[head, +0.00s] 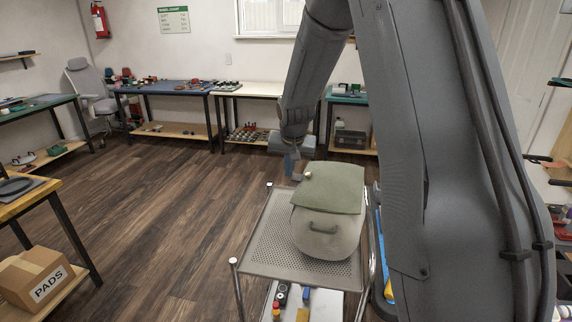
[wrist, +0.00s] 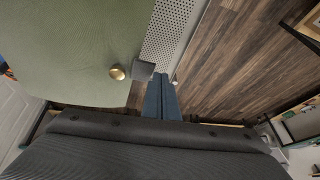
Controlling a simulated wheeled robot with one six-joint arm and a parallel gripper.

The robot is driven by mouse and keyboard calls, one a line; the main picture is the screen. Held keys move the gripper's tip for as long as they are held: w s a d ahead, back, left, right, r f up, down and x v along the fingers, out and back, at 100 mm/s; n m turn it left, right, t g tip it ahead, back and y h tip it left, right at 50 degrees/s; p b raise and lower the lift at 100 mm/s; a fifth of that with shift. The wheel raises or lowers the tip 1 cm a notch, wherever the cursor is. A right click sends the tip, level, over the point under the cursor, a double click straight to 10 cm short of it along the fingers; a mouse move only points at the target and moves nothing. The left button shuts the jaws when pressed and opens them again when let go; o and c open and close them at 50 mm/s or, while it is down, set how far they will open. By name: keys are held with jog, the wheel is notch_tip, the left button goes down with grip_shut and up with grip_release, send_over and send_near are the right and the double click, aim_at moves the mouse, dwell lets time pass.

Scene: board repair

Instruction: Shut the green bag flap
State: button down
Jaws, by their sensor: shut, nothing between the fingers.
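The green bag flap (head: 330,192) lies over the top of the pale bag (head: 327,240), which stands on a perforated metal cart. Whether its far edge is fully down cannot be told. A small brass knob (head: 308,175) sits near the flap's far left corner. In the wrist view the flap (wrist: 65,50) fills the upper left, with the knob (wrist: 117,73) near its edge. My gripper (head: 291,170) is shut and empty, just beside the knob at the flap's left edge. Its blue fingers also show in the wrist view (wrist: 160,82), apart from the knob.
The cart's perforated top (head: 262,245) is bare left of the bag. Its lower shelf holds small coloured items (head: 280,296). Wooden floor (head: 160,200) is open to the left. A cardboard box (head: 35,279) lies under the left table. Workbenches line the far wall.

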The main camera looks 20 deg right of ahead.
jog(key=shift+f+h, duration=0.3)
jog(key=shift+f, duration=0.4)
jog(key=shift+f, duration=0.1)
